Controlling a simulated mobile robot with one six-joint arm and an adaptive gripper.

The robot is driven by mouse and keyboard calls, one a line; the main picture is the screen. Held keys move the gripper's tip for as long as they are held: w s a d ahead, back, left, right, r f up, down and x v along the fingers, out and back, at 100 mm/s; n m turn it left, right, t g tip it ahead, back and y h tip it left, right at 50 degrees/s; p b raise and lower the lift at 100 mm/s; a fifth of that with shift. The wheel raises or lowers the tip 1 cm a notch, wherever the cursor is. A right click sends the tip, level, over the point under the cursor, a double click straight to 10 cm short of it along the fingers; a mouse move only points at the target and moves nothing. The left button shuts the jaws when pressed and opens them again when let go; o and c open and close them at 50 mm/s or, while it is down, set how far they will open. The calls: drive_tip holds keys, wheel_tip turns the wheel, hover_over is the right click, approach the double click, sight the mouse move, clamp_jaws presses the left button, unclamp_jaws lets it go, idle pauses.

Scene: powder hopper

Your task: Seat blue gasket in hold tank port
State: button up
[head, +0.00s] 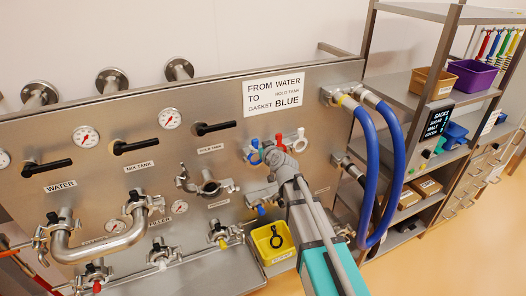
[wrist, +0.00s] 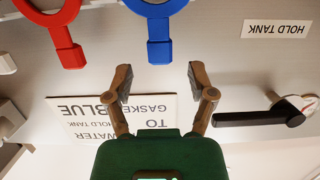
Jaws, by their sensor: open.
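The blue gasket (head: 255,152), a ring with a tab, hangs on the panel beside a red gasket (head: 280,141) and a white one (head: 299,141). In the wrist view, which is upside down, the blue gasket (wrist: 160,35) has its tab pointing toward the gap between my fingers. My gripper (wrist: 160,82) is open and empty, its fingertips just short of the tab; in the head view it (head: 268,157) partly covers the gasket area. The hold tank port seems to be the steel fitting with an open clamp (head: 208,187) under the HOLD TANK label (head: 211,149).
A sign (head: 274,92) reads from water to hold tank, gasket blue. A black valve handle (head: 214,128) sticks out left of my gripper. Blue hoses (head: 370,170) loop at right. A yellow bin (head: 272,242) holding a black ring hangs below. Steel pipework (head: 100,240) is lower left.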

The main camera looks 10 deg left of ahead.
sight(256, 143)
drive_tip(key=shift+b+x, duration=0.45)
drive_tip(key=shift+x, duration=1.85)
drive_tip(key=c, duration=0.9)
